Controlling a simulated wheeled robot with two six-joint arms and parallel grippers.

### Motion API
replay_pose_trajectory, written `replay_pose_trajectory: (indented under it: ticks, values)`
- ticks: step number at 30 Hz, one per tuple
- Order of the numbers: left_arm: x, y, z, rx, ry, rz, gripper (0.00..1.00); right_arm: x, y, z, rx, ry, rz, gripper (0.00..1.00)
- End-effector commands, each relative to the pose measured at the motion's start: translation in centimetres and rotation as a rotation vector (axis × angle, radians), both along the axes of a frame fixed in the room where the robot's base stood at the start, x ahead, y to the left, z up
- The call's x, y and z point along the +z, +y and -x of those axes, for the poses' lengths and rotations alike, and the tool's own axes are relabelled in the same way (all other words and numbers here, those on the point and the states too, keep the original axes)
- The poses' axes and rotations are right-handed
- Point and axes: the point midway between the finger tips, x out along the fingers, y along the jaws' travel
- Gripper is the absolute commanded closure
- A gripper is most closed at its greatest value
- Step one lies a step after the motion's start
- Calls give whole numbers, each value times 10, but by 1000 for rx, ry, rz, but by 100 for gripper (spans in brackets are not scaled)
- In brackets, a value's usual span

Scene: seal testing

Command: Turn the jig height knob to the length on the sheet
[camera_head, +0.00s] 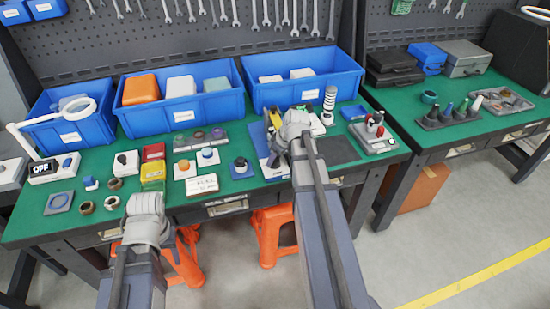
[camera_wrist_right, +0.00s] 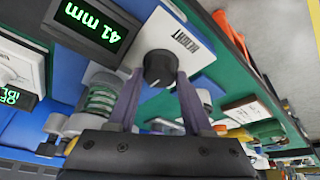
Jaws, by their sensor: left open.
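The black height knob (camera_wrist_right: 160,68) sits on a white panel marked HEIGHT (camera_wrist_right: 188,42) in the right wrist view. Beside it, a dark display (camera_wrist_right: 95,24) reads 41 mm in green. My right gripper (camera_wrist_right: 159,76) has a finger on each side of the knob, and the knob fills the gap between the tips. In the head view my right gripper (camera_head: 283,140) is over the jig (camera_head: 268,166) and hides most of it. My left gripper (camera_head: 146,212) is empty in front of the bench edge.
Blue bins (camera_head: 180,105) line the back of the bench. Several small parts, tape rings (camera_head: 87,208) and a red-and-yellow box (camera_head: 153,168) lie on the left. Orange stools (camera_head: 270,232) are below the bench.

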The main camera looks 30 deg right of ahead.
Motion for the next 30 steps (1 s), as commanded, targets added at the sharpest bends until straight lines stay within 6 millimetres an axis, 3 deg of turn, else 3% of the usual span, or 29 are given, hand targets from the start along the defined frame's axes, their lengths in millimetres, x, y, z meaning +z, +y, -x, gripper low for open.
replay_pose_trajectory:
  ticks: [1, 13, 23, 30]
  values:
    - [0, 0, 0, 0, 0, 0, 50, 0, 0, 0, 0, 0, 0, 56]
    - [0, 0, 0, 0, 0, 0, 50, 0, 0, 0, 0, 0, 0, 100]
    - [0, 0, 0, 0, 0, 0, 50, 0, 1, 1, -36, 0, 0, 100]
    - [0, 0, 0, 0, 0, 0, 50, 0, 2, 1, -183, 0, 1, 100]
